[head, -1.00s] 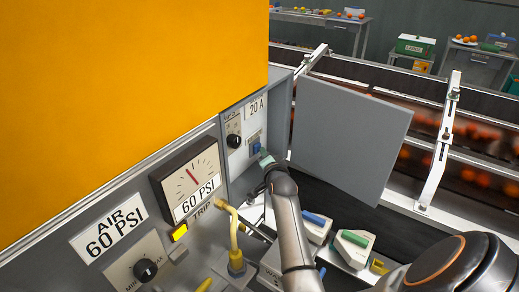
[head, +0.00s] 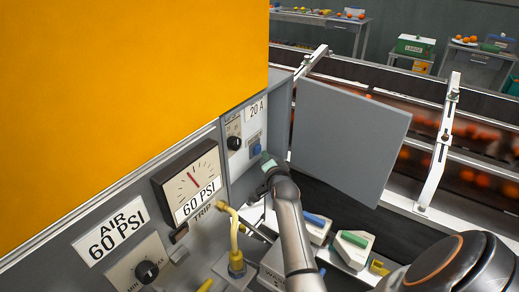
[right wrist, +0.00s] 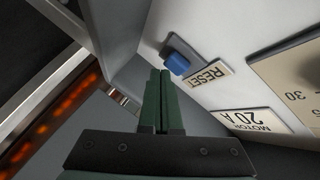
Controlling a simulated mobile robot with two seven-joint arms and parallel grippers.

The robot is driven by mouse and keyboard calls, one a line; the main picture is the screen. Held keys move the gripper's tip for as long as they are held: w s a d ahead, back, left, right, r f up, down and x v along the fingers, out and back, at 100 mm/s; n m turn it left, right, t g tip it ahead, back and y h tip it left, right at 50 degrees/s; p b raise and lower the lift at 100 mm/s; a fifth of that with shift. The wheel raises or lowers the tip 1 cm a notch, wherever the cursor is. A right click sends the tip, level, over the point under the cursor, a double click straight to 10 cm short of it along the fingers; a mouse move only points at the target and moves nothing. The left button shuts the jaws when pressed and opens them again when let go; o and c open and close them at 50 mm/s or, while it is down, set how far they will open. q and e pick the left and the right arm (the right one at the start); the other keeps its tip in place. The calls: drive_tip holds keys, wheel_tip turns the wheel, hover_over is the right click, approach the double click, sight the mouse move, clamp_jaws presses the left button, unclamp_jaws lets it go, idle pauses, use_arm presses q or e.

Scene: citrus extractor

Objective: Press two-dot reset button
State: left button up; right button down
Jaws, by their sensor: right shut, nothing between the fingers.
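The blue reset button (head: 256,150) sits on the light panel inside the open grey box. In the right wrist view the blue button (right wrist: 178,63) stands out beside a RESET label (right wrist: 207,74). I cannot make out any dots. My right gripper (head: 266,160) is inside the box mouth, just right of and below the button. In the right wrist view its green fingers (right wrist: 160,76) are together, empty, and point into the box, with their tips left of the button and apparently apart from it. My left gripper is not in view.
A dial (head: 235,143) and 20 A label (head: 256,108) share the panel. The box door (head: 350,140) stands open to the right. The TRIP lamp (head: 179,233) is dark. A yellow hose fitting (head: 236,245) stands below the gauge (head: 190,182). A conveyor with oranges runs behind.

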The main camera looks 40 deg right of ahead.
drive_tip(key=shift+s+d+r, duration=0.1)
drive_tip(key=shift+s, duration=0.05)
drive_tip(key=s+p, duration=0.1)
drive_tip(key=s, duration=0.1)
drive_tip(key=s+d+p, duration=0.1)
drive_tip(key=s+p, duration=0.1)
drive_tip(key=s, duration=0.1)
drive_tip(key=shift+s+d, duration=0.3)
drive_tip(key=shift+s, duration=0.05)
idle(0.8)
drive_tip(key=s+a+f+n+g+y, duration=0.3)
drive_tip(key=s+a+n, duration=0.5)
drive_tip(key=a, duration=0.3)
drive_tip(key=s+a+f+n+g+y, duration=0.35)
drive_tip(key=s+a+n, duration=0.35)
drive_tip(key=s+a, duration=0.3)
drive_tip(key=s+a+n+g, duration=0.35)
drive_tip(key=s+a, duration=0.35)
drive_tip(key=s, duration=0.3)
drive_tip(key=w+a+f+t+y, duration=0.3)
drive_tip(key=w+a+f+t, duration=0.1)
drive_tip(key=f, duration=0.6)
drive_tip(key=shift+w+n+t, duration=0.35)
drive_tip(key=shift+w+t, duration=0.1)
drive_tip(key=shift+t, duration=0.45)
